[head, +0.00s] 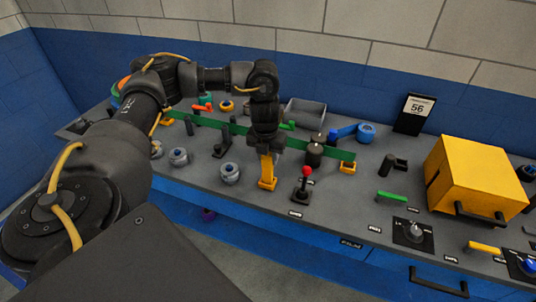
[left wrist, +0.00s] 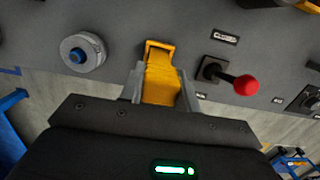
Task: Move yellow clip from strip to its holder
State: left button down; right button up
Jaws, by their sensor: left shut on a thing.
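My left gripper (head: 267,155) reaches down in front of the green strip (head: 325,150), near the panel's front edge. It is shut on a yellow clip (head: 267,173), which hangs below the gripper. In the left wrist view the yellow clip (left wrist: 160,85) sits between the two fingers of my left gripper (left wrist: 160,92), with an open loop at its far end. I cannot tell whether its lower end touches the panel. Another yellow piece (head: 348,168) is at the right end of the strip. I cannot make out the clip's holder for certain. My right gripper is not in view.
A red-topped joystick (head: 306,172) stands close right of the clip; a round grey knob (head: 229,173) stands to its left. A dark cylinder (head: 314,154) is behind the joystick. A large yellow box (head: 478,178) stands at the right. The panel's front edge is near.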

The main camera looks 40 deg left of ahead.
pick_arm(q)
jog(key=c, duration=0.9)
grip_release()
notch_tip(320, 180, up, 7)
jog(key=p, duration=0.8)
jog(key=shift+f, duration=0.1)
